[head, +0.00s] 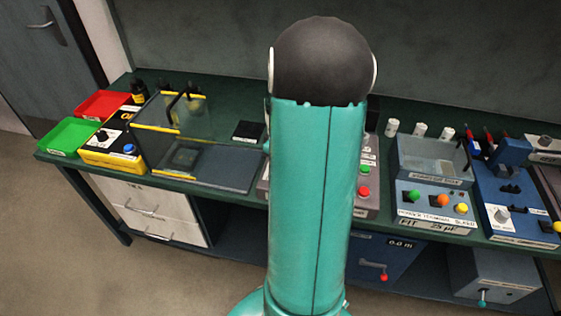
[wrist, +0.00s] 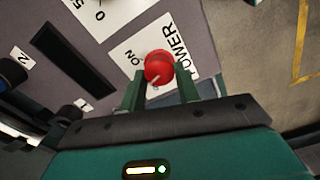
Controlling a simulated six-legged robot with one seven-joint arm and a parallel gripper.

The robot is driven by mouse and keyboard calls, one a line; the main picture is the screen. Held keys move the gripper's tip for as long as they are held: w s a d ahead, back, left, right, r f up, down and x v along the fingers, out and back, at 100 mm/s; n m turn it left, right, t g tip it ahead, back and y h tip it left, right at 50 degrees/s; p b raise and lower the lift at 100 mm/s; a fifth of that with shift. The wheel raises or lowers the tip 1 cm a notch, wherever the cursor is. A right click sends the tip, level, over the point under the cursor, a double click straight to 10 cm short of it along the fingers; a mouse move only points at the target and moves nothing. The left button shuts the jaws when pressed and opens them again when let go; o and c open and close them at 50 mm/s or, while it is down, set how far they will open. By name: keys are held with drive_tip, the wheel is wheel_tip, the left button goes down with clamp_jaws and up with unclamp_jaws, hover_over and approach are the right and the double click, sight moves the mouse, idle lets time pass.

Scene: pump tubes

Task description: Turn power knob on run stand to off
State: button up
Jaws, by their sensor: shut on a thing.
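The red power knob (wrist: 157,64) shows in the wrist view on a white label reading "ON" and "POWER". My gripper (wrist: 160,76) has one green finger on each side of the knob and is shut on it. A pale pointer mark on the knob points toward the lower left of the picture. The "OFF" mark is not visible. The run stand's grey panel (wrist: 195,18) fills much of the wrist view. In the head view my arm hides my gripper and most of the run stand (head: 368,207).
The wrist view shows a dark slot (wrist: 72,60) left of the knob. On the green bench, a grey unit with coloured knobs (head: 433,207) and a blue unit (head: 515,210) stand to the right. A clear-walled box (head: 180,125) and a yellow unit (head: 113,145) stand left.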

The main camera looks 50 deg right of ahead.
drive_tip(key=n, duration=0.5)
drive_tip(key=shift+n, duration=0.3)
idle(0.4)
drive_tip(key=o, duration=1)
wheel_tip(320, 180, up, 14)
drive_tip(key=shift+f, duration=0.1)
